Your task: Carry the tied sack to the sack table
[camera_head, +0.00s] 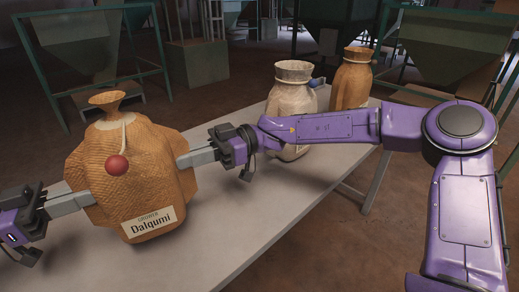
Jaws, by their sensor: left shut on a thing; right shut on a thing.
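The tied sack (140,195) is brown woven cloth with a gathered neck, a pale cord, a red ball on its front and a label reading "GROWER Dalqumi". It is upright between my two grippers. My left gripper (88,197) presses its left side and my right gripper (184,161) presses its right side. The sack is over the near left part of a long light grey table (225,220). I cannot tell whether its bottom touches the tabletop.
A pale tied sack (288,105) with a blue piece at its neck and another brown sack (352,83) stand at the table's far end. My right forearm crosses in front of the pale sack. Green hoppers (448,42) on frames stand behind. The tabletop between the sacks is clear.

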